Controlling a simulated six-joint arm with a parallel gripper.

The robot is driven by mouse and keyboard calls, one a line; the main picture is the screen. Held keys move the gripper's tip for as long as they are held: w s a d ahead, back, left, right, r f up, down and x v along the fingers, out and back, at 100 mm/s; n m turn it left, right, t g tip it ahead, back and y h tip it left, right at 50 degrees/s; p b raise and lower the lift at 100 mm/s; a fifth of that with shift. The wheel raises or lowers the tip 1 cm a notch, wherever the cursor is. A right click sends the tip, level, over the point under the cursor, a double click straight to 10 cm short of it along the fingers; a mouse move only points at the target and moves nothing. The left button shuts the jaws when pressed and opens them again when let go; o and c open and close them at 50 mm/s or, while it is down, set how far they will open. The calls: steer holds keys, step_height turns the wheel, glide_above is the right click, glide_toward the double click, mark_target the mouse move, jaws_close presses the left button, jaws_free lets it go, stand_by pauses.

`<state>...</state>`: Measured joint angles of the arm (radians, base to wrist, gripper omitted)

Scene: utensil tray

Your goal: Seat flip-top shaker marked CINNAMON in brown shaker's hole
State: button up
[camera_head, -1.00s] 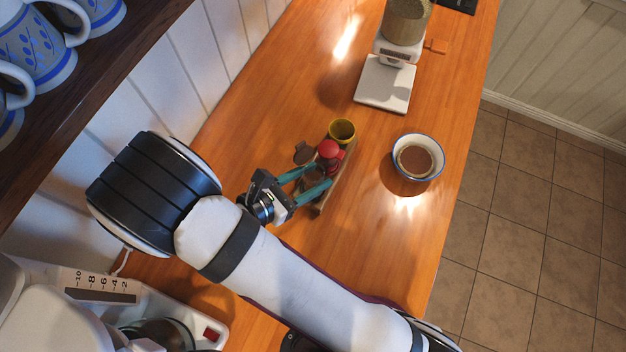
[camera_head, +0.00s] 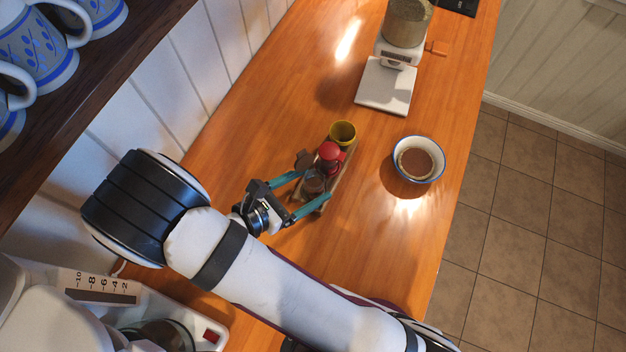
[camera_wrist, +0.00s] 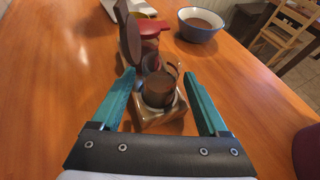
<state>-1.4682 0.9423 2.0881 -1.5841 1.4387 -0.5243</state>
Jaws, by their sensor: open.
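The flip-top shaker (camera_head: 314,182), clear with brown contents, stands upright at the near end of the small wooden rack (camera_head: 325,203). In the wrist view the shaker (camera_wrist: 159,92) sits within the near end of the rack (camera_wrist: 163,127), apparently in its hole; its depth there is hard to tell. Its brown lid (camera_wrist: 130,36) appears flipped up; it also shows in the head view (camera_head: 303,159). No CINNAMON marking is readable. My gripper (camera_head: 315,183) is open, with one teal finger on each side of the shaker and visible gaps in the wrist view (camera_wrist: 160,74).
A red-topped shaker (camera_head: 329,151) stands behind it in the rack. A yellow cup (camera_head: 343,132) is at the far end. The counter between is clear.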

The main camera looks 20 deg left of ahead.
steer(key=v, duration=1.1)
steer(key=w+d+r+m+g, duration=0.2)
steer(key=d+r+m+g, duration=0.15)
steer(key=d+m, duration=0.25)
steer(key=w+d+r+m+g+h, duration=0.1)
steer(key=d+r+m+g, duration=0.1)
steer(key=d+m+g, duration=0.35)
steer(key=w+d+r+m+g, duration=0.2)
steer(key=d+r+m+g, duration=0.1)
steer(key=d+m, duration=0.4)
steer(key=s+d+r+m+y, duration=0.4)
steer(key=m+y, duration=0.4)
steer(key=m, duration=1)
steer(key=shift+s+d+y, duration=0.3)
steer(key=shift+s+d, duration=0.2)
steer(key=shift+d, duration=0.05)
